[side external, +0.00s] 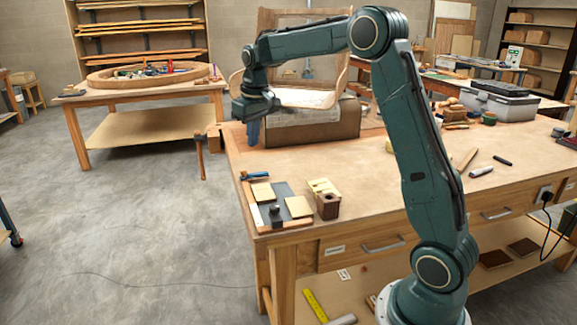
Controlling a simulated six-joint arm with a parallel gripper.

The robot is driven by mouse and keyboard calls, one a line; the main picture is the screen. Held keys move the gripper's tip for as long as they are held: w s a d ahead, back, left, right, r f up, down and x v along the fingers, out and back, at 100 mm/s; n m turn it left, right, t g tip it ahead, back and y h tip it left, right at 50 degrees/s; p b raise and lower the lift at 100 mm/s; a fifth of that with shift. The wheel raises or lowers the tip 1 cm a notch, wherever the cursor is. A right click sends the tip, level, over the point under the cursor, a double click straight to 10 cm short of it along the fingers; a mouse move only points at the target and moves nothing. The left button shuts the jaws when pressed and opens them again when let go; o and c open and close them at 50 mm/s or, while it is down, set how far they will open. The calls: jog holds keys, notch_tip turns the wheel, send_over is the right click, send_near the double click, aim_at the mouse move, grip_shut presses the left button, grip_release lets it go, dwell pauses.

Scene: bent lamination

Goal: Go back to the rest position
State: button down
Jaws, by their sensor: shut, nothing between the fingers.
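My gripper (252,108) hangs at the end of my raised arm, above the left far part of the wooden workbench (360,165). It is shut and holds nothing; its fingers are small and dark in this view. It is beside the left end of a brown box-like form (335,128), on which a bent wooden chair-like piece (305,97) rests. A gap or contact between gripper and form cannot be told from this angle.
At the bench's near left corner lie a dark plate with pale wood pieces (298,206) and a small brown block (328,206). A grey case (500,106) stands at the right. Pens and a wood strip lie mid-right. The bench's middle is mostly clear.

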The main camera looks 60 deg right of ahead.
jog(key=s+a+r+n+t, duration=0.1)
jog(key=s+a+r, duration=0.2)
jog(key=s+a, duration=0.35)
jog(key=s+a+r+t, duration=0.1)
jog(key=s+a+r, duration=0.35)
jog(key=s, duration=0.35)
jog(key=s+a+f+t, duration=0.1)
jog(key=s+a+f, duration=0.1)
jog(key=s, duration=0.6)
jog(key=s+a+f+n+t, duration=0.1)
jog(key=s+a+f, duration=0.2)
jog(key=s, duration=0.4)
jog(key=shift+s+a+f+y, duration=0.3)
jog(key=shift+s+a, duration=0.1)
jog(key=shift+a, duration=0.3)
